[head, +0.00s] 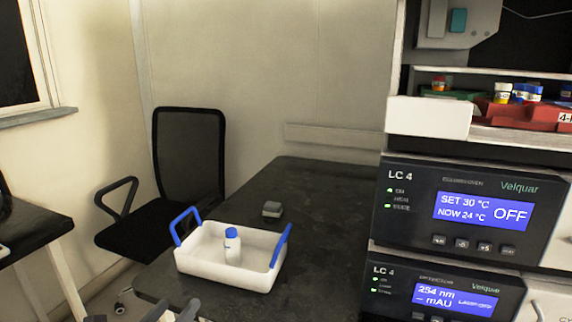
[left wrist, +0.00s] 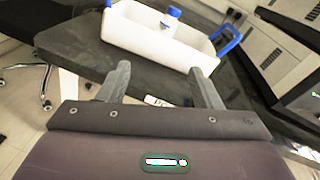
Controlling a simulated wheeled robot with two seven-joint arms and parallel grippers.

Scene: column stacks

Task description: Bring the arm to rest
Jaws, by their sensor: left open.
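My left gripper (head: 172,313) shows at the bottom edge of the head view, in front of the white tray. In the left wrist view my left gripper (left wrist: 160,85) has its two fingers apart, with nothing between them. The dark bench edge and the floor lie beyond the fingers. My right gripper is in neither view.
A white tray (head: 205,262) with blue handles stands on the dark bench (head: 310,205) and holds a white bottle (head: 232,250) with a blue cap. A small grey block (head: 272,209) lies behind it. LC 4 instruments (head: 470,215) stand at right, a black chair (head: 188,150) at left.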

